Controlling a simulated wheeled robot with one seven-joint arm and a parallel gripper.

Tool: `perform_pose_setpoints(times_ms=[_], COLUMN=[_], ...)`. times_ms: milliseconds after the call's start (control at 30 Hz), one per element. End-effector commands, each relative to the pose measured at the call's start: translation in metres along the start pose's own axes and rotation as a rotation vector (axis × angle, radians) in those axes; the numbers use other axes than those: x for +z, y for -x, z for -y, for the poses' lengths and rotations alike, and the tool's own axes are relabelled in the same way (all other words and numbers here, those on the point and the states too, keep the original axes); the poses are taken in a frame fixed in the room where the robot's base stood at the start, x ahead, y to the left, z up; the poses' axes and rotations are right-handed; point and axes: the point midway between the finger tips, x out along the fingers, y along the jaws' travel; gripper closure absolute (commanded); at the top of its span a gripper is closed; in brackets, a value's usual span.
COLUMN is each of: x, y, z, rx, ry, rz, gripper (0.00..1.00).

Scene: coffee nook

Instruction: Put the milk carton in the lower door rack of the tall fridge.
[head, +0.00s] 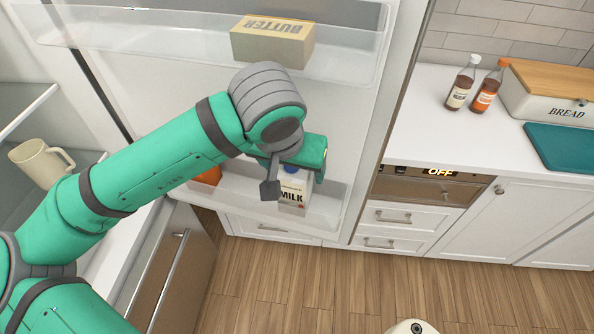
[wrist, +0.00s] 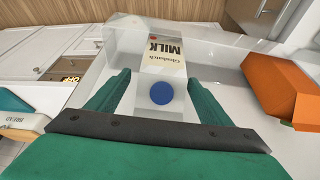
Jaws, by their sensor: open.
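The white milk carton (head: 293,199) with a blue cap stands in the clear lower door rack (head: 331,205) of the open fridge door (head: 335,110). In the wrist view the carton (wrist: 165,65) shows from above, its blue cap near the palm. My gripper (head: 294,179) is open, with one finger on either side of the carton. In the wrist view (wrist: 156,78) there are gaps between the fingers and the carton. My arm hides part of the rack and door in the head view.
An orange box (wrist: 285,90) sits in the same rack beside the carton. A butter box (head: 272,42) sits in the upper door rack. A cream mug (head: 38,158) stands at left inside the fridge. Two bottles and a bread box (head: 550,100) are on the right counter.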

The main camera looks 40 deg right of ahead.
Motion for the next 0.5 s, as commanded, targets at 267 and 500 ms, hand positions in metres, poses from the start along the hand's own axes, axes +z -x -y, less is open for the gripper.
perform_pose_setpoints(times_ms=[267, 500], x=[0.000, 0.000], y=[0.055, 0.079], z=[0.001, 0.000], rx=[-0.002, -0.001], ry=[0.000, 0.001], rz=[-0.001, 0.001], gripper=[0.27, 0.27])
